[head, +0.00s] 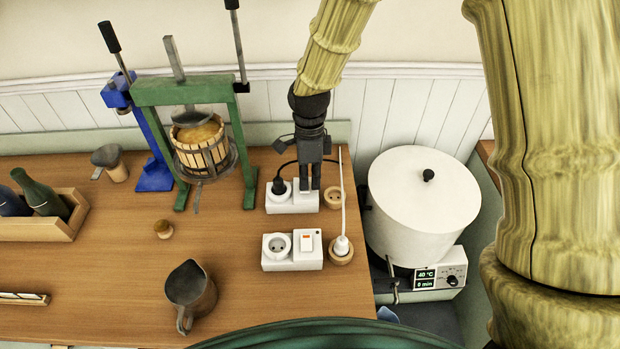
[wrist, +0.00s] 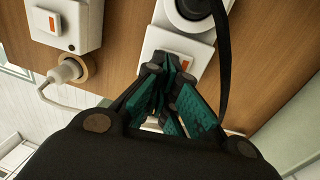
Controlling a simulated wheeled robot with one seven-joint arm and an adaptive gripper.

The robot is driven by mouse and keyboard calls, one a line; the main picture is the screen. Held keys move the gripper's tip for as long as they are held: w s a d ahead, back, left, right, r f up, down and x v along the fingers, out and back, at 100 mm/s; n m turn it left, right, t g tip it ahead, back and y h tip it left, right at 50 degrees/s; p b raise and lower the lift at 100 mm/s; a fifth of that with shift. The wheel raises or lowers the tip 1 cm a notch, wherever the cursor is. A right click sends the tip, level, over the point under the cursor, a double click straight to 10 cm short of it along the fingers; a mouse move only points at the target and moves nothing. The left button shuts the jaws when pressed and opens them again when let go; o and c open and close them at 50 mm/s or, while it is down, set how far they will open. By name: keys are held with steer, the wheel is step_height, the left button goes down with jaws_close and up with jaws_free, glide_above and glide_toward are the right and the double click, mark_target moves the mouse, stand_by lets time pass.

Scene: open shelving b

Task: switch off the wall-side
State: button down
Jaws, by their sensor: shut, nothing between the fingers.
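The wall-side socket block (head: 285,205) is white and stands at the back right of the bench, with a black plug (head: 279,185) and cable in it. My gripper (head: 309,188) is shut, pointing down over the right half of this block. In the wrist view, the shut fingertips (wrist: 165,68) lie at the switch end of the block (wrist: 152,38). An orange mark (wrist: 182,60) shows beside the fingers; they partly hide the switch, so its position and any contact are unclear. A second white socket block (head: 290,262), nearer me, has an empty socket and a switch with an orange mark.
A white plug (head: 341,246) sits on a round wooden base to the right, its cable rising past my gripper. A white lidded pot (head: 420,205) stands further right. A fruit press (head: 200,150) stands left. A jug (head: 190,290) stands in front.

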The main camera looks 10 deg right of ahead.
steer(key=shift+f, duration=0.1)
steer(key=shift+s+f+t+b, duration=0.1)
steer(key=shift+f+t+b, duration=0.1)
steer(key=shift+t+b, duration=0.15)
steer(key=shift+a+r, duration=0.1)
steer(key=shift+a, duration=0.05)
steer(key=shift+w+d+p, duration=0.2)
steer(key=shift+w+p, duration=0.2)
steer(key=shift+w, duration=0.35)
steer(key=shift+r, duration=0.1)
steer(key=r+p, duration=0.3)
steer(key=r, duration=0.1)
steer(key=shift+s+r+p, duration=0.1)
steer(key=shift+s+p, duration=0.15)
steer(key=shift+p, duration=0.1)
step_height(320, 180, up, 10)
steer(key=s+b, duration=0.1)
steer(key=b, duration=0.2)
steer(key=shift+s+a, duration=0.15)
stand_by(0.5)
